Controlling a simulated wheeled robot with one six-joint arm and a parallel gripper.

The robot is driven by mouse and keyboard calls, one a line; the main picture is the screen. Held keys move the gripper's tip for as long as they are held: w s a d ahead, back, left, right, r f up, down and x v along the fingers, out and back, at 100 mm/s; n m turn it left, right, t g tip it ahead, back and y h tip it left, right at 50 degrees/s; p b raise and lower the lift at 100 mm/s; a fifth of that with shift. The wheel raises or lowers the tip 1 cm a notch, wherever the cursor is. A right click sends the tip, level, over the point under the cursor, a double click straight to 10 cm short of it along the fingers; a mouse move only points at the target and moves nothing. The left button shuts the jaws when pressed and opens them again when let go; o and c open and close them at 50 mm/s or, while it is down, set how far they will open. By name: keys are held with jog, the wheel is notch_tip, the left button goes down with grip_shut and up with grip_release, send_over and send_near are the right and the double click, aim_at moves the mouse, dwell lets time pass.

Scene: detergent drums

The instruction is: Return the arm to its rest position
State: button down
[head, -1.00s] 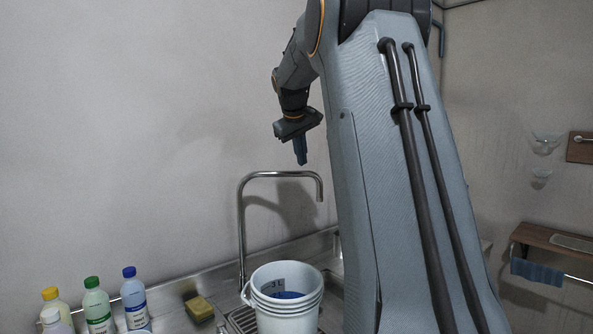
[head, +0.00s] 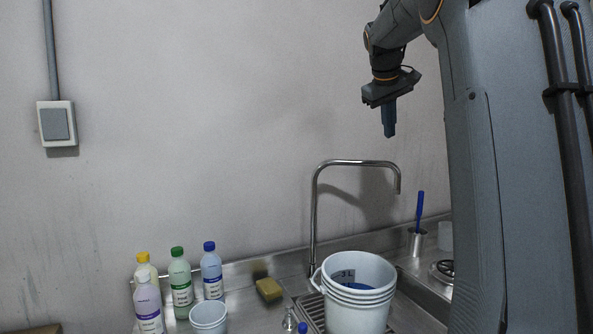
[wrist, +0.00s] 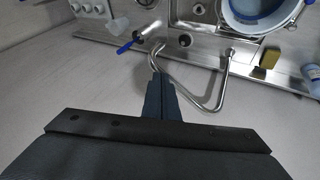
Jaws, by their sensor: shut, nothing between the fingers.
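My gripper (head: 389,131) hangs pointing down, high above the sink counter, to the upper right in the head view. Its fingers are shut together with nothing between them. In the wrist view the closed fingers (wrist: 158,92) point toward the bent faucet, well apart from it in depth as the head view shows. My arm's large grey link fills the right of the head view and hides part of the counter.
Below stand the faucet (head: 314,215), a white bucket (head: 358,312) with blue inside, a yellow sponge (head: 268,289), several bottles (head: 181,283), a white cup (head: 208,316) and a blue-handled brush (head: 419,208) in a holder. A switch box (head: 57,124) is on the wall. Air around the gripper is clear.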

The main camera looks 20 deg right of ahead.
jog(key=s+a+f+g+y+b, duration=0.1)
jog(key=s+a+f+y, duration=0.15)
jog(key=a+f, duration=0.9)
jog(key=s+a+f+y+b, duration=0.1)
jog(key=s+a+f, duration=0.2)
jog(key=a+f, duration=0.8)
jog(key=s+a+f, duration=0.3)
jog(key=s+f, duration=0.4)
jog(key=s+a+f+g+y, duration=0.1)
jog(key=s+a+f, duration=0.3)
jog(key=s+f, duration=0.3)
jog(key=s+a+f+g+b, duration=0.1)
jog(key=s+a+f, duration=0.2)
jog(key=s+f, duration=0.4)
jog(key=shift+a+f, duration=0.3)
jog(key=shift+f, duration=0.3)
